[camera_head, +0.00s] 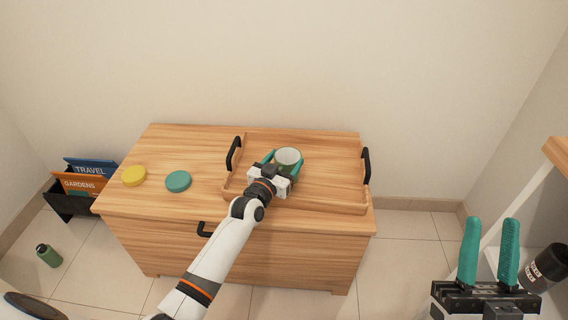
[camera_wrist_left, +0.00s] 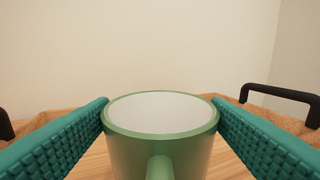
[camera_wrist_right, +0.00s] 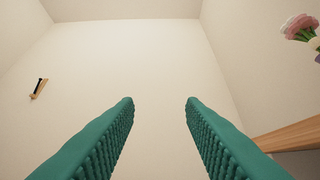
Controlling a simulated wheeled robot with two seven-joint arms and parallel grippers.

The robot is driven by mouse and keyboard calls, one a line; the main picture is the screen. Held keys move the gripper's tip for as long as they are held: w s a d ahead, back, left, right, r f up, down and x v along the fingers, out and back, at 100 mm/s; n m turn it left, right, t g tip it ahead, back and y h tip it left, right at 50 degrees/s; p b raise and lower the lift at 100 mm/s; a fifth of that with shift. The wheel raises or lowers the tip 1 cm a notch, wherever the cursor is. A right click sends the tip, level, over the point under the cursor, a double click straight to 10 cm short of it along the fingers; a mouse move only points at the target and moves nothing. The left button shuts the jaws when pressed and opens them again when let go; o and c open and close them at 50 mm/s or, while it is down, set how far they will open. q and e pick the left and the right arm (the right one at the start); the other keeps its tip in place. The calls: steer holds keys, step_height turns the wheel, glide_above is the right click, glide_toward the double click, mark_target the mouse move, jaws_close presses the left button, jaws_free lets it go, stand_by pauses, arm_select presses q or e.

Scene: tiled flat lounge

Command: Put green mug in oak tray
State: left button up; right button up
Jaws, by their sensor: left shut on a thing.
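The green mug (camera_head: 288,157) is upright with a white inside, over the left-middle part of the oak tray (camera_head: 335,200). My left gripper (camera_head: 282,160) is shut on the mug, one teal finger on each side. In the left wrist view the mug (camera_wrist_left: 160,135) sits between the fingers, its handle toward the camera. Whether its base touches the tray floor is hidden. The tray has two black handles and lies on the wooden cabinet. My right gripper (camera_head: 489,255) is open and empty, away from the cabinet at the lower right.
A yellow disc (camera_head: 134,176) and a teal disc (camera_head: 178,181) lie on the cabinet top (camera_head: 205,150) left of the tray. The tray's right half is clear.

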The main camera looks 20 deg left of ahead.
arm_select(q)
steer(key=o, duration=1.2)
steer(key=shift+f, duration=0.1)
steer(key=shift+c, duration=0.2)
